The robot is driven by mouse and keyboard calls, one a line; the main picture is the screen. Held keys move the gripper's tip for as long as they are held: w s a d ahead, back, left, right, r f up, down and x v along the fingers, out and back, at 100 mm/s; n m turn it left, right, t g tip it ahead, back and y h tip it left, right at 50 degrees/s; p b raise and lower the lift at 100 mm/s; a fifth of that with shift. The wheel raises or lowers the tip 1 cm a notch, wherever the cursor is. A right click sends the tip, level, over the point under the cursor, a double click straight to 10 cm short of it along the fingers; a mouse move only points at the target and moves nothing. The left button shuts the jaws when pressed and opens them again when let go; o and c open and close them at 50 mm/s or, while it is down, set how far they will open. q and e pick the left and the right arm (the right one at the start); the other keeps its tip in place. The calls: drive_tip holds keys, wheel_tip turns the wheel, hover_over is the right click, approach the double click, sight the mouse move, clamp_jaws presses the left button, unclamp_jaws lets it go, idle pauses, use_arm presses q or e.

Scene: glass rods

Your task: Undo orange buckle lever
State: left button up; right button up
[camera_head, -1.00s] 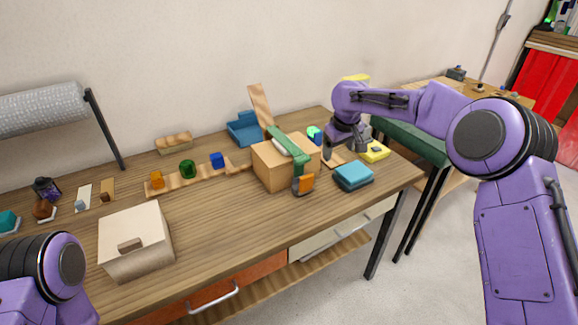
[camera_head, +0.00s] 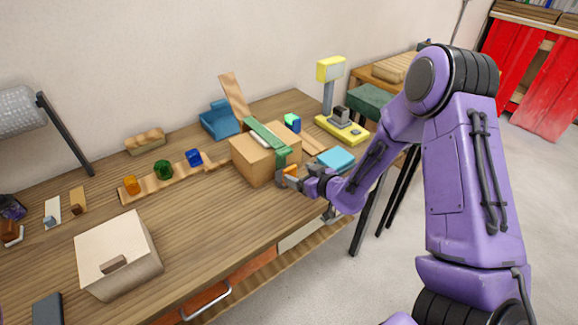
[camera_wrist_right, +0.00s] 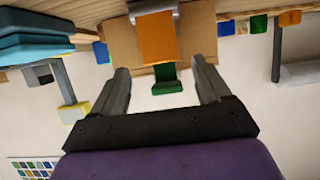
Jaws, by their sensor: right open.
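The orange buckle lever (camera_head: 290,170) sits on the front of a cardboard box (camera_head: 250,163), on a green strap (camera_head: 264,133) that runs over the box top. In the right wrist view the lever (camera_wrist_right: 157,38) is a flat orange plate below a grey buckle part, and the strap end (camera_wrist_right: 167,87) is beyond it. My right gripper (camera_head: 287,178) is at the box front by the lever. Its fingers (camera_wrist_right: 160,78) are open, one on either side of the lever's line, with nothing held. In the head view the gripper partly hides the buckle. My left gripper is out of view.
Teal folded cloths or books (camera_head: 336,159) lie right of the box, close to my right arm. A yellow scale-like device (camera_head: 342,130) stands behind. A wooden strip with coloured pieces (camera_head: 146,190) and a pale drawer box (camera_head: 118,248) are left. The front middle table is clear.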

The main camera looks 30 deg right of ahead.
sight(291, 171)
drive_tip(key=p+x, duration=0.1)
drive_tip(key=x, duration=0.6)
drive_tip(key=shift+w, duration=0.1)
drive_tip(key=shift+w+f, duration=0.2)
drive_tip(key=shift+w, duration=0.05)
